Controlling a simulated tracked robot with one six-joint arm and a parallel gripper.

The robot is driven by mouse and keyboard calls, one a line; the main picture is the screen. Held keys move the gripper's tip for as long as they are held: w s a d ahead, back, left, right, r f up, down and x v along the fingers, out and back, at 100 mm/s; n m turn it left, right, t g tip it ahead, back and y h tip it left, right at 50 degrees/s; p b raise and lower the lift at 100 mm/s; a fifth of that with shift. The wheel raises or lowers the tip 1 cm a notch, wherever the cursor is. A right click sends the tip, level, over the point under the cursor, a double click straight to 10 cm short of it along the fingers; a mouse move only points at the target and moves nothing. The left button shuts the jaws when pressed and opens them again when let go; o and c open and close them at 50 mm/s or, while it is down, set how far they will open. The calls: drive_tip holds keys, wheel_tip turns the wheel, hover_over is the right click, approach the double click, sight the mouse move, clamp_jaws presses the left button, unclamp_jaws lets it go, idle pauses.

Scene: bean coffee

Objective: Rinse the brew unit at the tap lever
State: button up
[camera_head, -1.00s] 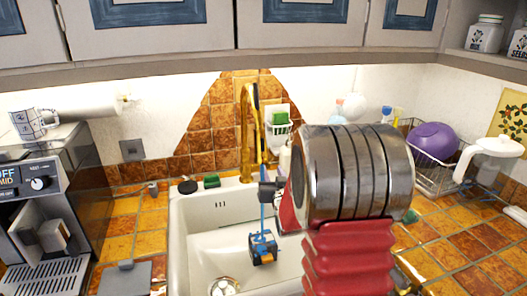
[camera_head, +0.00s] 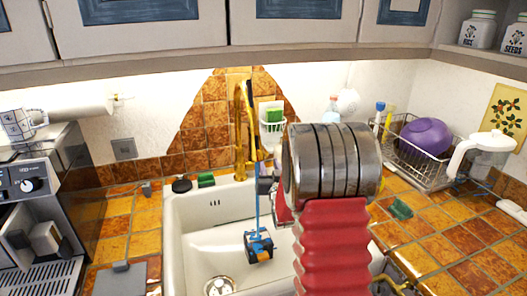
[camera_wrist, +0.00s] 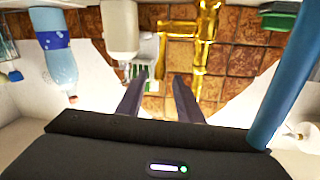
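The gold tap (camera_head: 240,130) stands behind the white sink (camera_head: 178,225), and its gold pipes (camera_wrist: 190,30) show beyond my fingers in the wrist view, which looks upside down. I cannot make out the lever for sure. My gripper (camera_wrist: 157,85) has its fingers apart with nothing between them, facing the tap wall. A blue rod with a blue and black block (camera_head: 258,246) at its lower end hangs over the sink; a blue rod (camera_wrist: 283,75) also crosses close on the right of the wrist view. I cannot tell whether this is the brew unit. My arm hides the sink's right part.
The coffee machine (camera_head: 35,215) stands at the left. A dish rack (camera_head: 402,165) with a purple bowl (camera_head: 425,135) and a white jug (camera_head: 487,150) are at the right. Bottles, including a blue one (camera_wrist: 55,60), stand near my fingers. Cabinets overhang the counter.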

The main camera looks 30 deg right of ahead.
drive_tip(key=x, duration=1.1)
clamp_jaws()
idle(0.3)
idle(0.4)
